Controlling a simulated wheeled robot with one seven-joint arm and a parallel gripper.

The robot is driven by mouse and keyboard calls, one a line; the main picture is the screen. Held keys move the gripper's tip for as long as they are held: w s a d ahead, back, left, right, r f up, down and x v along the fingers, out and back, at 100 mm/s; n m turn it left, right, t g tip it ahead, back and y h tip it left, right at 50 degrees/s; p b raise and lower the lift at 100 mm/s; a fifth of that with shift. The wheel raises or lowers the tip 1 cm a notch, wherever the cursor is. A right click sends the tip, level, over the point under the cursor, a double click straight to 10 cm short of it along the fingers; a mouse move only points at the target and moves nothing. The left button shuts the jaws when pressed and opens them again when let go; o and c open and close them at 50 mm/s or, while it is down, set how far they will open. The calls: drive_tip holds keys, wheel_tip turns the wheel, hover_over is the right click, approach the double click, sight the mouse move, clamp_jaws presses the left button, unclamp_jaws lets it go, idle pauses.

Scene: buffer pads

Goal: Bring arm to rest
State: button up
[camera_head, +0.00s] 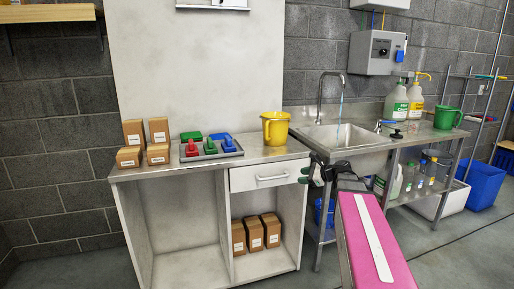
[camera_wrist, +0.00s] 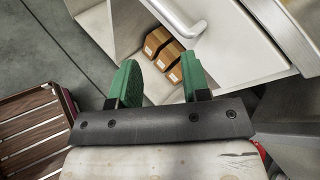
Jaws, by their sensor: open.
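My gripper (camera_wrist: 156,82) shows in the wrist view with its two green fingers apart and nothing between them. It points down toward the open cabinet shelf and the drawer. In the head view my gripper (camera_head: 312,170) is small and dark, in front of the counter near the drawer's right end and the sink. My pink arm link (camera_head: 375,245) reaches up from the bottom right. Whether the gripper touches the drawer front cannot be told.
The drawer (camera_head: 258,176) looks shut, with a bar handle (camera_wrist: 177,15). Boxes (camera_head: 255,233) stand on the lower shelf. The counter holds boxes, a tray of colored tools (camera_head: 210,155) and a yellow jug (camera_head: 275,128). A wooden slatted crate (camera_wrist: 30,130) is at left in the wrist view.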

drive_tip(key=s+f+n+g+h, duration=0.3)
drive_tip(key=s+f+n+h, duration=0.2)
drive_tip(key=s+f+n, duration=0.4)
drive_tip(key=s+a+f+n+g+h, duration=0.1)
drive_tip(key=s+f+n+g+h, duration=0.3)
drive_tip(key=s+f+n, duration=0.6)
wheel_tip(320, 180, down, 5)
drive_tip(key=shift+s+a+f+g+h, duration=0.1)
drive_tip(key=shift+s+a+g+h, duration=0.25)
drive_tip(key=shift+h, duration=0.75)
drive_tip(key=shift+d, duration=0.15)
